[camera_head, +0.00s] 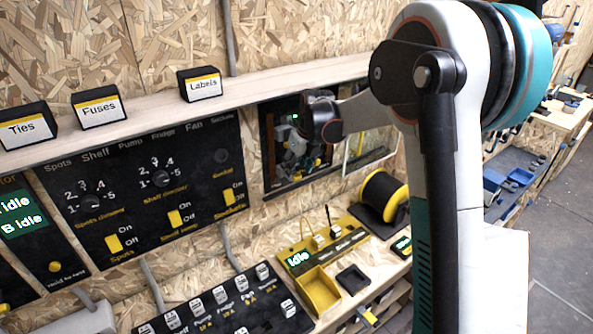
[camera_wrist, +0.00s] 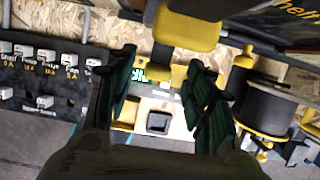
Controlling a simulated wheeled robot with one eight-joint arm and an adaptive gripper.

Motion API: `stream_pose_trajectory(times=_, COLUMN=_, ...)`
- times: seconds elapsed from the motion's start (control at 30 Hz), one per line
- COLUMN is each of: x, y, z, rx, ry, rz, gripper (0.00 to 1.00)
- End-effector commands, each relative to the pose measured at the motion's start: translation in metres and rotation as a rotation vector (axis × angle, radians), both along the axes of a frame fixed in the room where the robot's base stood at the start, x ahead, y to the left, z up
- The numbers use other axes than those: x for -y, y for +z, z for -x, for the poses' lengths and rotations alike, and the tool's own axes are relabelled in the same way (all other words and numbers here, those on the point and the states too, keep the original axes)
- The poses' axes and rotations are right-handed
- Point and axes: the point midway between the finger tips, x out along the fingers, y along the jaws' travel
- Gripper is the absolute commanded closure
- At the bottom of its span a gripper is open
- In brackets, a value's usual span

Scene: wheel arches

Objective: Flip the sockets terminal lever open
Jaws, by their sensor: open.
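The black terminal panel (camera_head: 250,300) with small white lever terminals lies at the bottom of the head view. It also shows at the left of the wrist view (camera_wrist: 62,88), where Shelf, Pump, Fridge and a label like Fan can be made out. No label there reads clearly as Sockets, so I cannot tell which lever is the sockets one. My left finger covers the panel's right end in the wrist view. My gripper (camera_wrist: 162,85) is open and empty, its dark green fingers apart, to the right of most of the terminals. No contact with a lever is visible.
A yellow panel (camera_head: 343,243), yellow bin (camera_head: 319,289) and black tray (camera_head: 353,279) stand right of the terminals. A cable spool (camera_head: 384,197) is behind them. The upright switch panel (camera_head: 150,190) and wooden shelf (camera_head: 240,95) are behind. My arm hides the right side.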

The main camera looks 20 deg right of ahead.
Motion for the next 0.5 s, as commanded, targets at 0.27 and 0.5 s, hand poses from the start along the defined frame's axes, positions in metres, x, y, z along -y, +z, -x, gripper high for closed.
stream_pose_trajectory(times=0.27, x=0.004, y=0.041, z=0.014, rx=0.000, ry=0.000, rz=0.000, gripper=0.52)
stream_pose_trajectory(times=0.5, x=0.006, y=0.053, z=0.018, rx=0.000, ry=0.000, rz=0.000, gripper=0.52)
